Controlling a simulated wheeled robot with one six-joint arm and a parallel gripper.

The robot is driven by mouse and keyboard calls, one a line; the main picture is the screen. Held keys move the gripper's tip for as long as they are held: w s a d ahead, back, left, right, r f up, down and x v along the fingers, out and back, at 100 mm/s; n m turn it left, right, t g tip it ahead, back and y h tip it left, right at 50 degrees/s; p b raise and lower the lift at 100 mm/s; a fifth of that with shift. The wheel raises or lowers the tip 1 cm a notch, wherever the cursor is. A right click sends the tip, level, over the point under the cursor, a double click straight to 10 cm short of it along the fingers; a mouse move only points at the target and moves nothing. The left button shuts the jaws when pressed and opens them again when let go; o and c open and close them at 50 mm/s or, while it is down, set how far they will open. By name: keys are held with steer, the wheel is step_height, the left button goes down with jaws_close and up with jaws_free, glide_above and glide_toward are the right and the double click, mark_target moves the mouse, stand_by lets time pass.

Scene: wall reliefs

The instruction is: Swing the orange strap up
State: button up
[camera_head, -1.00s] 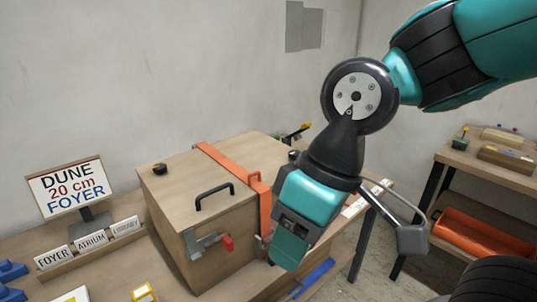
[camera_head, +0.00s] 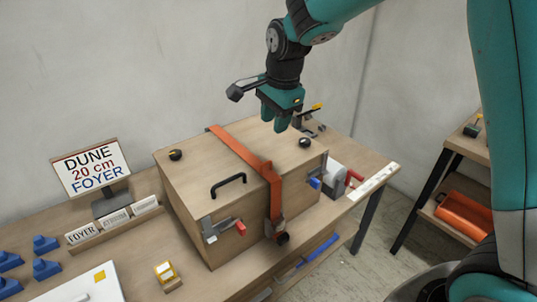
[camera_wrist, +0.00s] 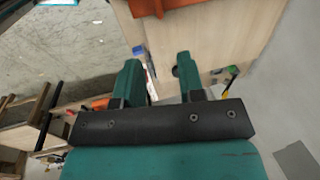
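The orange strap (camera_head: 247,155) lies across the lid of a wooden box (camera_head: 190,165) and hangs down its front face. A dark metal buckle (camera_head: 275,228) sits at its lower end. My gripper (camera_head: 274,118) is above the back right part of the lid, right of the strap, fingers pointing down. In the wrist view, the two teal fingers of my gripper (camera_wrist: 157,80) stand apart with nothing between them. Part of the strap (camera_wrist: 170,6) shows at the top edge there, beyond the fingertips.
The lid has a black handle (camera_head: 228,184) and dark knobs (camera_head: 305,143). A red-tipped latch (camera_head: 240,228) is on the front. Left are the DUNE sign (camera_head: 90,168), name cards (camera_head: 115,219) and blue blocks (camera_head: 45,244). Another table (camera_head: 465,150) stands at the right.

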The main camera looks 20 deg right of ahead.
mark_target(269, 163)
steer(key=f, duration=0.4)
steer(key=w+f+p, duration=0.1)
steer(key=f, duration=0.3)
steer(key=w+f, duration=0.1)
steer(key=f, duration=0.3)
steer(key=shift+w+a+f+p, duration=0.1)
steer(key=shift+a+f+p, duration=0.1)
steer(key=shift+a+p, duration=0.2)
jaws_close()
